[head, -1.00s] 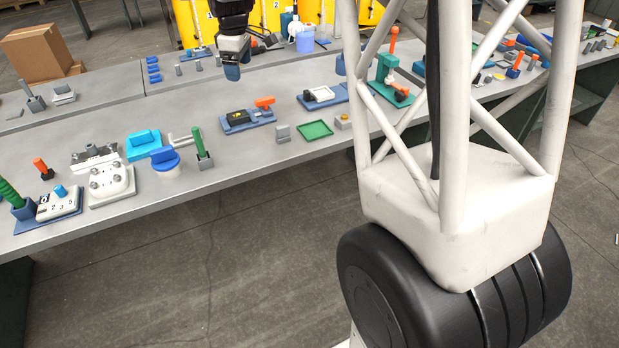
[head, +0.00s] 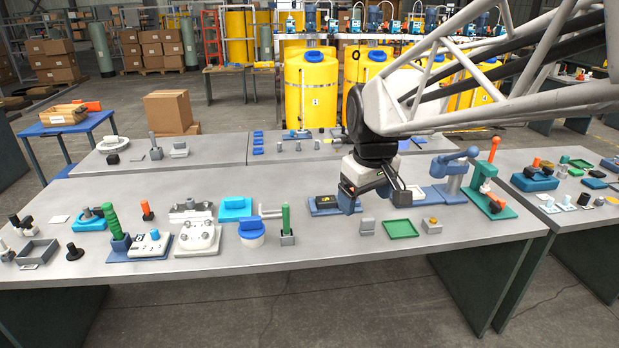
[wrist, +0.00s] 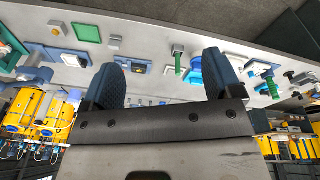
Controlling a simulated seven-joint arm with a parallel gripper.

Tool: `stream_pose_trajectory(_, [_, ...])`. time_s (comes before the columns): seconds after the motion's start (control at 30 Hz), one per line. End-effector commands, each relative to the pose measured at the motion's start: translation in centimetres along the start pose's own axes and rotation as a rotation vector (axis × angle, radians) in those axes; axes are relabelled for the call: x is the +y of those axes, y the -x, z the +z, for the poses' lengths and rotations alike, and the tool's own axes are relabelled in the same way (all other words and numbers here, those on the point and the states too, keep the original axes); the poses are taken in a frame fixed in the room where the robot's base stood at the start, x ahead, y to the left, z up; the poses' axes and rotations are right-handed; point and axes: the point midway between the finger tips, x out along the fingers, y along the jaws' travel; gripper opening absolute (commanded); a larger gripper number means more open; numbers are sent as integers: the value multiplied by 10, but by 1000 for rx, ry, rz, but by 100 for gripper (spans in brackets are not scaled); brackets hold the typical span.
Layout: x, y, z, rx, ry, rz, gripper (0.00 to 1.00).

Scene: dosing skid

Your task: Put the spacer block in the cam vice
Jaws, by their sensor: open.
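A small grey block (head: 367,226), which I take as the spacer block, stands on the bench near its front edge, left of a green tray. It also shows in the wrist view (wrist: 115,41). What looks like the cam vice (head: 322,206), a blue base with a dark body, sits behind and left of the block. It also shows in the wrist view (wrist: 136,67); its orange lever is not clear now. My gripper (head: 366,199) is open and empty above the bench, overlapping the vice's right side in the head view. Both blue fingers show in the wrist view (wrist: 160,78).
The green tray (head: 402,229) and a yellow-topped box (head: 432,225) stand right of the block. A green-handled post (head: 287,225) and a blue round pot (head: 251,233) stand left. Bare bench lies before the vice.

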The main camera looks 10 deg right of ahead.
Motion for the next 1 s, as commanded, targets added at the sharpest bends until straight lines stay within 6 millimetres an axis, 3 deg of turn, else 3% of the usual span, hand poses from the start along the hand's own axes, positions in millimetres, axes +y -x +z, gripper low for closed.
stream_pose_trajectory(0.23, [-28,3,63,22,-138,8,85])
stream_pose_trajectory(0.6, [-66,-8,148,51,-337,12,85])
stream_pose_trajectory(0.8, [-76,-15,171,59,-397,13,85])
stream_pose_trajectory(1.0, [-79,-17,177,60,-411,12,85])
